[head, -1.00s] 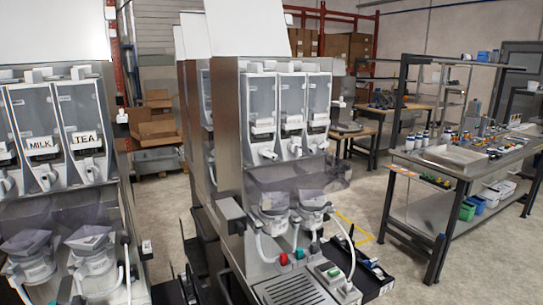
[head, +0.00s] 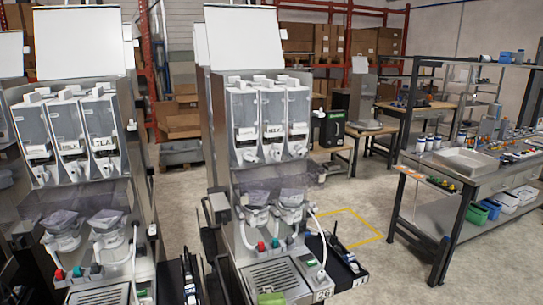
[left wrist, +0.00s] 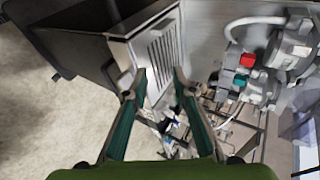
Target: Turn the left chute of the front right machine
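The right machine (head: 219,140) stands mid-picture in the head view, with three clear canisters side by side. Its left chute (head: 249,156) is a small white spout low on the left canister, pointing down. The middle chute (head: 274,153) and right chute (head: 298,149) sit beside it. My left gripper (left wrist: 160,72) is open and empty in the left wrist view, its teal fingers apart. Red knob (left wrist: 247,60) and teal knob (left wrist: 239,80) show to its right, apart from it. The left chute cannot be made out there. My right gripper is not in view.
Another machine (head: 69,88) with canisters stands at left. Clear mixing bowls (head: 292,196) and a white hose (head: 318,238) project below the right machine's canisters. A dark side tray (head: 345,277) is at its lower right. A workbench (head: 447,165) stands farther right, with open floor between.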

